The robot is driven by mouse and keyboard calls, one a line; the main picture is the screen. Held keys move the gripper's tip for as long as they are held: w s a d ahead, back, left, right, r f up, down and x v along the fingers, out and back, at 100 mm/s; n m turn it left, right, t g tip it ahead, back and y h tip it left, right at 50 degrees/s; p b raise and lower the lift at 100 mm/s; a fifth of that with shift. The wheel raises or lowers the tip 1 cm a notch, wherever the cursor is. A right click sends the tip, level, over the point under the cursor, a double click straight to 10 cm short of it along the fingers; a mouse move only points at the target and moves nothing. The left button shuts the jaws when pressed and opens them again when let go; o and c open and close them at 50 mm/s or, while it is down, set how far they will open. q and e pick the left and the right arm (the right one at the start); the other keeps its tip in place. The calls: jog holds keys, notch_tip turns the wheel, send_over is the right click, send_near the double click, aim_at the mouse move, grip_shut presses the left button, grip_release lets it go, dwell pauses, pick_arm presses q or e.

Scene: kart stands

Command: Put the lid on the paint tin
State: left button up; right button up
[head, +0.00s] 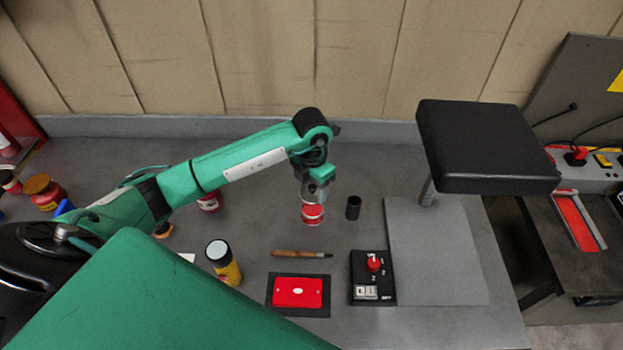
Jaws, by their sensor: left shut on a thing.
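My left gripper (313,194) points down over the middle of the grey workbench and is shut. Right under its fingertips is a small red round thing with a pale band (312,214), which looks like the paint tin with its lid at the top. The fingers hide part of it. I cannot tell whether the lid touches the tin or is held just above it. My right gripper is not in view.
Right of the gripper stands a small black cup (353,207). In front lie a wooden-handled tool (300,253), a red case (298,291) and a black switch box (373,290). A yellow can (225,265) stands left. A black pad (485,145) overhangs the right side.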

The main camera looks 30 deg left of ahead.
aim_at(312, 193)
pick_arm(q)
notch_tip(312, 193, down, 3)
jog(key=shift+f+b, duration=0.15)
jog(key=shift+b, duration=0.6)
jog(key=shift+w+f+b, duration=0.1)
jog(key=shift+f+b, duration=0.95)
jog(key=shift+f, duration=0.3)
jog(key=shift+r+b, duration=0.1)
jog(key=shift+b, duration=0.2)
jog(key=shift+f+b, duration=0.2)
jog(key=shift+b, duration=0.3)
dwell(0.8)
jog(key=o, duration=1.4)
jog(key=shift+c, duration=0.2)
jog(key=shift+r, duration=0.1)
